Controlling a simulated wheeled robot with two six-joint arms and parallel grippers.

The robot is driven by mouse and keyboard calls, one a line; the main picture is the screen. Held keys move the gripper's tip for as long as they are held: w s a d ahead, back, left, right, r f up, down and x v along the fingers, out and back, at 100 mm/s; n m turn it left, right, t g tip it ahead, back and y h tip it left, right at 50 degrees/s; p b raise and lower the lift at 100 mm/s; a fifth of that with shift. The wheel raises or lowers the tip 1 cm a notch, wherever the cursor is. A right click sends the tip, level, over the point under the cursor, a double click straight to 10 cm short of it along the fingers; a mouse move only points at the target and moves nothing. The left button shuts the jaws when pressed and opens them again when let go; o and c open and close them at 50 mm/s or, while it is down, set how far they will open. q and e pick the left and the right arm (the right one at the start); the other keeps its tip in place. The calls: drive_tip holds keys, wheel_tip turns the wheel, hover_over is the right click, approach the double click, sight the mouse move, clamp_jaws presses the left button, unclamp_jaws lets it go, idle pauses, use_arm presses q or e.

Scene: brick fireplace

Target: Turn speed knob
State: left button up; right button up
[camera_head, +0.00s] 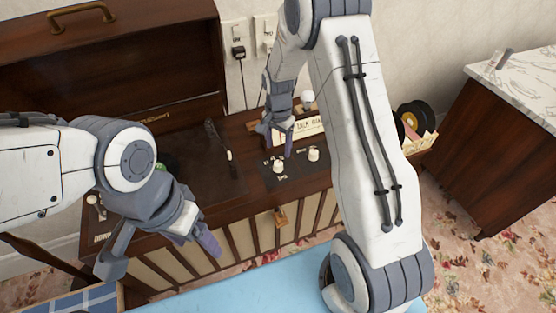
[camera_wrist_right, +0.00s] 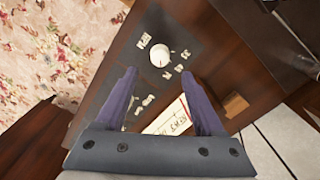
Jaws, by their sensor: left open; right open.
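Two white knobs stand on a dark control panel (camera_head: 268,180) of the wooden record player cabinet in the head view. The front-left knob (camera_head: 278,167) has small printed labels around it, and the other knob (camera_head: 313,154) is to its right. My right gripper (camera_head: 277,138) is open and empty, just behind and above the front-left knob. In the right wrist view a round white knob (camera_wrist_right: 160,53) lies just beyond and between the open fingertips (camera_wrist_right: 159,73), apart from them. My left gripper (camera_head: 160,262) is open at the cabinet's front-left.
The raised lid (camera_head: 120,60) stands behind the turntable, with a tonearm (camera_head: 220,140) on the deck. A lettered card (camera_head: 308,128) lies behind the knobs. Records (camera_head: 416,115) are at the cabinet's right. A marble-topped cabinet (camera_head: 525,85) stands far right.

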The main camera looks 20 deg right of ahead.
sight(278, 163)
wheel_tip(278, 163, down, 7)
idle(0.3)
clamp_jaws()
